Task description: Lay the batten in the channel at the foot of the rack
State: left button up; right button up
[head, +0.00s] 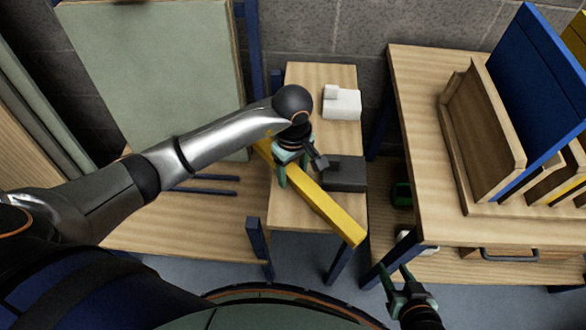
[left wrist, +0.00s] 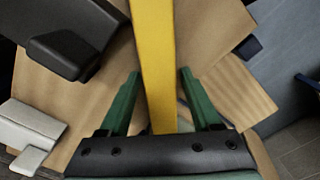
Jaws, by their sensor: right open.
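The yellow batten (head: 335,215) lies slantwise across a narrow wooden table (head: 300,215), its near end past the table's front edge. My left gripper (head: 297,175) is over it. In the left wrist view the fingers (left wrist: 158,85) stand on either side of the batten (left wrist: 155,60), with slim gaps, so the gripper looks open. My right gripper (head: 398,280) is open and empty, low in front of the right table. At left, a blue-posted stand holds a sage-green panel (head: 150,75); two dark blue bars (head: 205,185) lie below it. I cannot make out the channel for certain.
A dark grey block (head: 345,174) sits beside the batten, and a white block (head: 342,104) sits further back. A block wall stands behind.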

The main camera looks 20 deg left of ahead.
pick_arm(q)
jog(key=shift+o, duration=0.5)
